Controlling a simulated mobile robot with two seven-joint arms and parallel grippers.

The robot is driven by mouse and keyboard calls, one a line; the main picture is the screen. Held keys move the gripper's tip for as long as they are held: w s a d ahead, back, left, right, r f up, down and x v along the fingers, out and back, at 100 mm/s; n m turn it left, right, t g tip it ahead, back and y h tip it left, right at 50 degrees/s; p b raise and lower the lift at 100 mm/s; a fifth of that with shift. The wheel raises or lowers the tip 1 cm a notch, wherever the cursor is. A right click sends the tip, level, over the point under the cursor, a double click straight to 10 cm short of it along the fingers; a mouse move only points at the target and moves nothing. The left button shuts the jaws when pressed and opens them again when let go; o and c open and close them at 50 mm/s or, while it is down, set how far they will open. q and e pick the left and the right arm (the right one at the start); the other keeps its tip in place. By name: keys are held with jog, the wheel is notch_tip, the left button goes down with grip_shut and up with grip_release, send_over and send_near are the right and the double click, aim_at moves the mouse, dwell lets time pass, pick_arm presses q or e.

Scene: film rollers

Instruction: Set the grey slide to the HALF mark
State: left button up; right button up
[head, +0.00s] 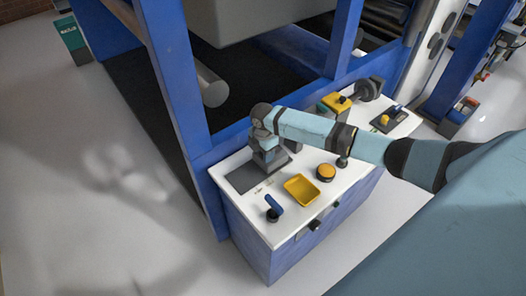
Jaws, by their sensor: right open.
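A dark grey plate (243,179), which looks like part of the grey slide, lies on the white top of the blue cabinet (232,205). Small marks show on the white top beside it, too small to read, so I cannot tell which is HALF. My right gripper (268,163) points down over the right end of this plate. It is open. The gripper hides the slide's handle, if there is one, and I cannot tell whether it touches anything. My left gripper is not in view.
On the same top are a blue-handled knob (274,208), a yellow tray (301,189) and a yellow round button (326,172). A black knob (314,225) sits on the front. A blue post (172,75) and a roller (212,88) stand behind. The floor at left is clear.

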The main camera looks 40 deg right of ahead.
jog(key=shift+f, duration=0.15)
grip_shut()
jog(key=shift+a, duration=0.3)
jog(key=a+p, duration=0.2)
jog(key=a, duration=0.1)
jog(key=a+p, duration=0.1)
jog(key=a, duration=0.1)
jog(key=shift+s+a, duration=0.25)
jog(key=shift+a, duration=0.1)
jog(key=shift+c, duration=1.1)
grip_release()
jog(key=shift+o, duration=1.1)
